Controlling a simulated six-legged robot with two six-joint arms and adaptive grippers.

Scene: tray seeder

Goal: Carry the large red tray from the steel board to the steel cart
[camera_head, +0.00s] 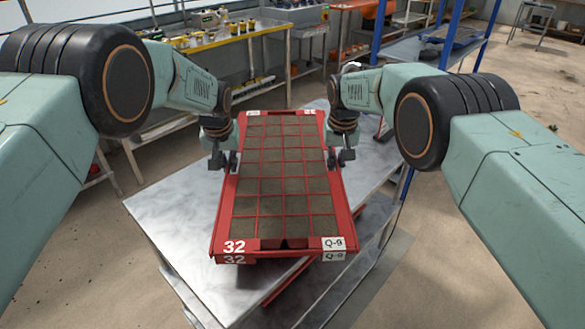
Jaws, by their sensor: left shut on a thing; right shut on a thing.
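The large red tray (228,213) is in the middle of the view, with a grid of cells filled with dark soil. Its near end carries the label 32 and a white Q-9 tag. My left gripper (224,161) is shut on its left long rim, toward the far end. My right gripper (341,157) is shut on its right long rim, opposite. The tray looks about level over a steel top (165,210), and its near right corner reaches past the top's edge. I cannot tell whether it touches the steel, or whether this is the board or the cart.
Red parts (287,284) show below the tray at the near right edge. A yellow-edged workbench (215,44) with small items stands behind left. A blue-framed rack (378,28) stands behind right. Concrete floor (470,265) is open at the right.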

